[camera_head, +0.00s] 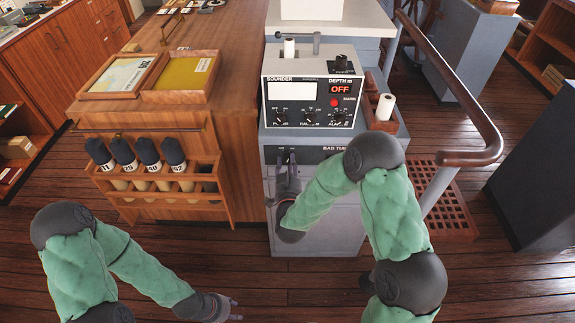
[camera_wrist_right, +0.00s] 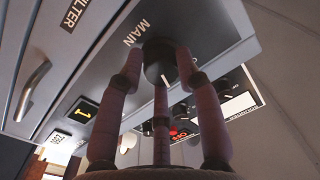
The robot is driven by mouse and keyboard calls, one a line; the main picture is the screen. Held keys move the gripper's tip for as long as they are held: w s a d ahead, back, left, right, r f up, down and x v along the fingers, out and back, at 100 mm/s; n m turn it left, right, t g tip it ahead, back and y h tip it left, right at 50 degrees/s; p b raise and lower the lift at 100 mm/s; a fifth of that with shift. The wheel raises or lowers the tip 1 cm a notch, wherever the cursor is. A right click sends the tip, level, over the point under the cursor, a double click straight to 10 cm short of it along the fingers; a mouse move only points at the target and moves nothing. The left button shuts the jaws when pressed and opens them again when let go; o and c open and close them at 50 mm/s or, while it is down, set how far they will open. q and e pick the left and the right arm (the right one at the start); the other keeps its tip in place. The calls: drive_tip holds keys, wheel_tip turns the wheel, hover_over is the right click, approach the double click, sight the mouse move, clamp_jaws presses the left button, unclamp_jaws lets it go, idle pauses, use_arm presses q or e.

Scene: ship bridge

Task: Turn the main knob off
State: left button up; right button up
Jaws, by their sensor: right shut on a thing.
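The main knob (camera_wrist_right: 157,58) is a dark round knob beside the white word MAIN on a grey panel in the right wrist view. A white pointer mark shows near its edge. My right gripper (camera_wrist_right: 160,75) has its three fingers closed around the knob. In the head view my right gripper (camera_head: 287,163) is at the front of the grey console below the sounder, and hides the knob there. My left gripper (camera_head: 230,307) is low in front of the wooden cabinet, empty, its fingers apart.
The sounder (camera_head: 315,95) on the console has several knobs and a red OFF display. A curved handrail (camera_head: 470,110) stands right of the console. A rack (camera_head: 160,190) with several dark-capped rolls is at left.

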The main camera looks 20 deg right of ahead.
drive_tip(key=n, duration=0.5)
drive_tip(key=shift+s+f+g, duration=0.1)
drive_tip(key=shift+f+g, duration=0.05)
drive_tip(key=shift+g, duration=0.15)
drive_tip(key=n, duration=0.4)
drive_tip(key=shift+p, duration=0.35)
drive_tip(key=shift+f+n+h, duration=0.1)
drive_tip(key=shift+n+h, duration=0.2)
drive_tip(key=shift+n, duration=0.1)
drive_tip(key=shift+s+f, duration=0.1)
drive_tip(key=o, duration=1.1)
drive_tip(key=shift+r, duration=0.25)
